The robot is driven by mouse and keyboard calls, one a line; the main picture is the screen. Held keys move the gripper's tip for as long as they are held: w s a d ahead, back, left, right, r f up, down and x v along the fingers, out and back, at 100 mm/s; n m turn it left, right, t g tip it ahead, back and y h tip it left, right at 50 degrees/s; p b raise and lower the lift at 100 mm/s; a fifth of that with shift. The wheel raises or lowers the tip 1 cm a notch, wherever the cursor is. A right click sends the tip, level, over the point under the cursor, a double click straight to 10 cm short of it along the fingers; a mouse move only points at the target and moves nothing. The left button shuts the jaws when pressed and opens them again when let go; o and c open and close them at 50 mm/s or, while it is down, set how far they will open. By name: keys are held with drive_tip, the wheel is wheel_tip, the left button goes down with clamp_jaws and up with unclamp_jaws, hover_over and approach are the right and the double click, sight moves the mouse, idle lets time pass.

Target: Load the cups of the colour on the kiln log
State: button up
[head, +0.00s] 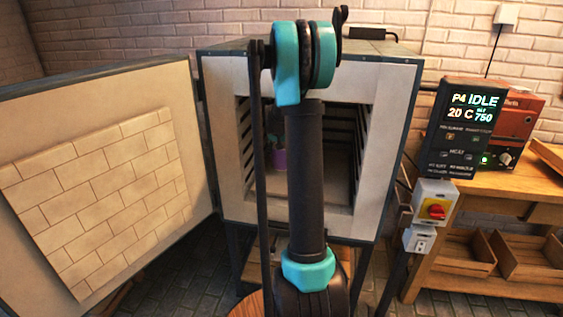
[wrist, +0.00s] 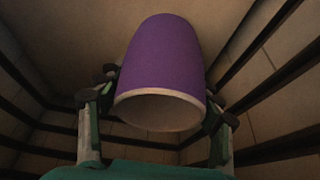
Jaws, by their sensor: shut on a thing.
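My gripper (wrist: 158,108) is shut on a purple cup (wrist: 165,60) in the wrist view, with a finger on each side of it. In the head view the purple cup (head: 277,161) shows as a small patch inside the open kiln (head: 229,202), largely hidden behind my arm. I cannot tell whether the cup touches the kiln floor (head: 338,218). No kiln log or other cups show.
The kiln door (head: 100,190) stands wide open to the left. Dark slotted rails (wrist: 270,65) line the chamber walls. A controller (head: 468,125) reading IDLE, 20 C and 750 stands at the right, near a wooden bench (head: 520,184) and a red-handled switch (head: 435,208).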

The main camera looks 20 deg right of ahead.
drive_tip(key=shift+s+f, duration=0.1)
drive_tip(key=shift+f, duration=1.6)
drive_tip(key=shift+f, duration=0.6)
drive_tip(key=o, duration=1.4)
drive_tip(key=shift+a, duration=0.1)
drive_tip(key=v, duration=0.5)
drive_tip(key=shift+r, duration=0.4)
drive_tip(key=s+a+f+n+y, duration=0.1)
drive_tip(key=s+a+f+n, duration=0.1)
drive_tip(key=s+a, duration=0.4)
drive_tip(key=s+a+f+n, duration=0.2)
drive_tip(key=s+a, duration=0.4)
drive_tip(key=s, duration=1.1)
drive_tip(key=s+a+f+n+y, duration=0.1)
drive_tip(key=s+a+f+n, duration=0.1)
drive_tip(key=s+a, duration=0.5)
drive_tip(key=shift+s+f+n+y, duration=0.15)
drive_tip(key=shift+s+f+n, duration=0.1)
drive_tip(key=shift+s, duration=0.85)
drive_tip(key=shift+s+f+n+y, duration=0.15)
drive_tip(key=shift+s+f, duration=0.1)
drive_tip(key=shift+s, duration=0.85)
